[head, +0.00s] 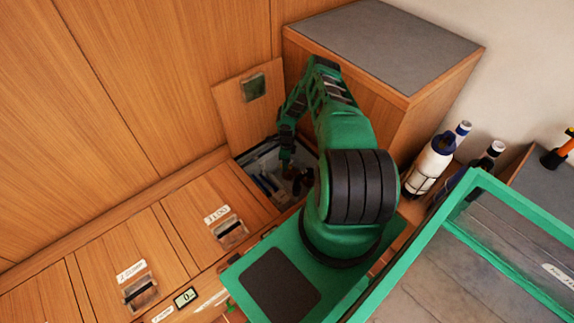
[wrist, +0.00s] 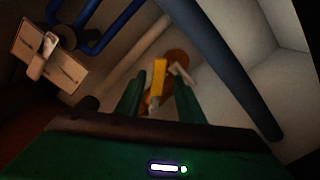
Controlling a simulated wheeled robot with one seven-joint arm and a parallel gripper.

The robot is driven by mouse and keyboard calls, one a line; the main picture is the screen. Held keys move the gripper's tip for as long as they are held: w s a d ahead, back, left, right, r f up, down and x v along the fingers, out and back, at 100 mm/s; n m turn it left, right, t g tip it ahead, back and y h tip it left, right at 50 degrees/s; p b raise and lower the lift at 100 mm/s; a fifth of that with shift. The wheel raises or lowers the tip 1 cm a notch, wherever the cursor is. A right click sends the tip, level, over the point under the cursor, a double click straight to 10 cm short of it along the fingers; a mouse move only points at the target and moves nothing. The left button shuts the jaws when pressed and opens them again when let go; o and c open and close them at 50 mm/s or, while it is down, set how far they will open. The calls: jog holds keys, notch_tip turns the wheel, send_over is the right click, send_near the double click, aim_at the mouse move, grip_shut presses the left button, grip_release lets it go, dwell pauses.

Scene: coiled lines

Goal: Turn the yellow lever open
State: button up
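The yellow lever (wrist: 158,78) shows in the middle of the wrist view, in front of a round brown-orange body (wrist: 180,62). My gripper (wrist: 160,95) is open. Its two green fingers stand apart, one to each side of the lever's near end in the picture. I cannot tell whether either finger touches it. In the head view my gripper (head: 286,164) reaches down into an open floor compartment (head: 262,160). The lever cannot be made out there, as the arm and shadow hide much of the inside.
Blue pipes (wrist: 222,50) run through the compartment on both sides. A pale plate with a handle (wrist: 48,60) is at the left. A raised hatch lid (head: 240,105) stands behind the opening. A wooden cabinet (head: 400,45) and bottles (head: 436,160) are to the right.

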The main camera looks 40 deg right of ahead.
jog(key=shift+s, duration=0.15)
notch_tip(320, 180, up, 11)
jog(key=shift+f, duration=0.15)
dwell(0.5)
jog(key=shift+c, duration=0.3)
